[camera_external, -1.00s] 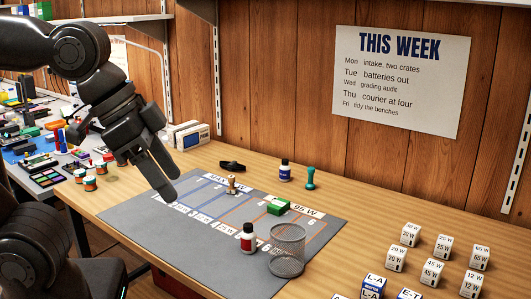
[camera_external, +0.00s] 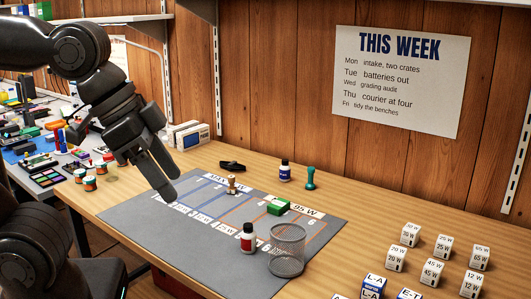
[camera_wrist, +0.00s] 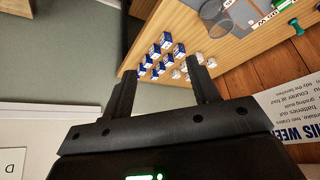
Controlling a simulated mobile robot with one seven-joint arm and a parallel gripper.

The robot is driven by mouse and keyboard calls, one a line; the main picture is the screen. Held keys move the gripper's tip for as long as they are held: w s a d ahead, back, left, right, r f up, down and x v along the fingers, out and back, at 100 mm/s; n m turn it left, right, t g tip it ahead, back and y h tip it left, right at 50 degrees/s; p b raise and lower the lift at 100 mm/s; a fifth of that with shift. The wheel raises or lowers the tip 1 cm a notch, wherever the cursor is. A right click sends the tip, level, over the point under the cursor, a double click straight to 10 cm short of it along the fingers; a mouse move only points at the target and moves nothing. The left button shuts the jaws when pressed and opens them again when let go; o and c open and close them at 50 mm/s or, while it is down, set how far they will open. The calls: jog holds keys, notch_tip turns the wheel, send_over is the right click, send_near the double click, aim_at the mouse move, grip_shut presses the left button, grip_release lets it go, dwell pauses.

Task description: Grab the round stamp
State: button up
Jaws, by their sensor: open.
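Two stamps show in the external view. A stamp with a teal handle (camera_external: 310,179) stands upright on the bench behind the grey mat (camera_external: 160,225). A stamp with a wooden handle (camera_external: 232,185) stands on the mat near its back edge. Which one is the round stamp is too small to tell for sure. The teal one also shows in the wrist view (camera_wrist: 297,27), at the top right. My gripper (camera_external: 167,188) is open and empty, above the left part of the mat, to the left of both stamps. Its open fingers also show in the wrist view (camera_wrist: 162,72).
A red bottle (camera_external: 247,238), a wire mesh cup (camera_external: 287,250) and a green block (camera_external: 278,206) stand on the mat. A dark blue bottle (camera_external: 285,171) is left of the teal stamp. Several white labelled cubes (camera_external: 433,271) sit at right. The mat's front left is clear.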

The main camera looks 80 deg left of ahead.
jog(key=shift+c, duration=0.7)
jog(key=w+a+r+n+y, duration=0.15)
jog(key=w+a, duration=0.25)
jog(key=w, duration=0.4)
jog(key=w+a+r+h, duration=0.1)
jog(key=w+a+r, duration=0.2)
jog(key=w+a, duration=0.35)
jog(key=n+g+y, duration=0.2)
jog(key=n, duration=0.2)
send_over(310, 168)
jog(key=s+d, duration=0.2)
jog(key=s, duration=0.1)
notch_tip(310, 168, down, 22)
jog(key=shift+h, duration=0.25)
jog(key=x, duration=0.5)
jog(key=shift+w+a+f, duration=0.15)
jog(key=shift+w, duration=0.05)
jog(key=shift+x, duration=2.8)
